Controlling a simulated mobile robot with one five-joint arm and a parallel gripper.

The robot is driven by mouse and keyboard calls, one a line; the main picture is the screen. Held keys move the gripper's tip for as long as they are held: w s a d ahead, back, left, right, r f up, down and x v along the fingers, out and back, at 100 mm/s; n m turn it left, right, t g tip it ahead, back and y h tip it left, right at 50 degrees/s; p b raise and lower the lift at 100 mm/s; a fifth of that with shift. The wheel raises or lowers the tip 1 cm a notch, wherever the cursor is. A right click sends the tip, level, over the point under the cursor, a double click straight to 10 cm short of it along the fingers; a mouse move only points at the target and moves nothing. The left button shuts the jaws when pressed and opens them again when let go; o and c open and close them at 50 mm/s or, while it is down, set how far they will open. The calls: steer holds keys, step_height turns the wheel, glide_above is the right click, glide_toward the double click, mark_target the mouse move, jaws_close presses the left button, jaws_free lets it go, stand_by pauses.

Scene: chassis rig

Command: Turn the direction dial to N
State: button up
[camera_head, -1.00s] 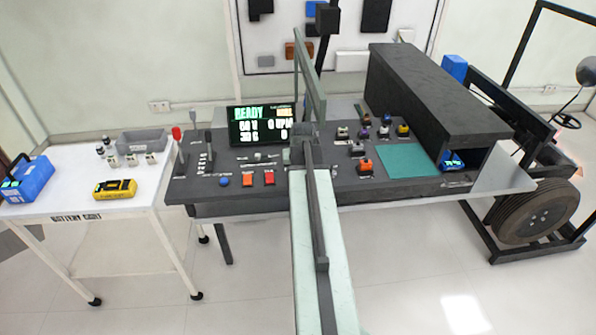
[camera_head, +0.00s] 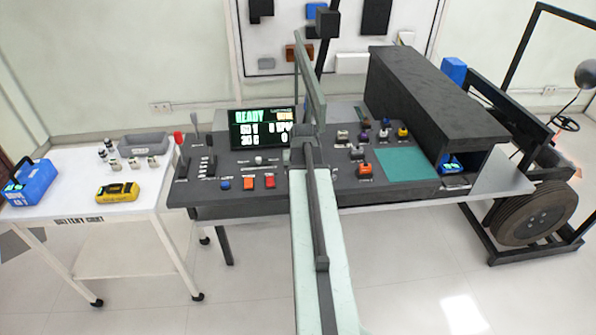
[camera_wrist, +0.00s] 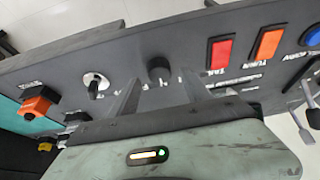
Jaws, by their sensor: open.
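In the wrist view, a round black knob (camera_wrist: 158,69) stands on the dark console panel, between the two fingers of my gripper (camera_wrist: 160,80). The fingers are apart, one on each side of it; I cannot tell whether either touches it. A pale round dial with a black pointer (camera_wrist: 95,84) sits to its left, outside the fingers. The small labels are too blurred to read, so I cannot tell which knob is the direction dial or where it points. In the head view, my arm hides this part of the console (camera_head: 330,184).
Red (camera_wrist: 219,52) and orange (camera_wrist: 268,43) buttons lie right of the fingers in the wrist view. An orange-topped switch (camera_wrist: 36,106) is at the left. A white cart (camera_head: 75,205) with a yellow meter (camera_head: 118,191) is at the left.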

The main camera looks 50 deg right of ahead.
steer(key=p+v, duration=0.4)
steer(key=v, duration=0.1)
steer(key=shift+a+r, duration=0.1)
steer(key=shift+r, duration=0.15)
steer(key=shift+s, duration=0.1)
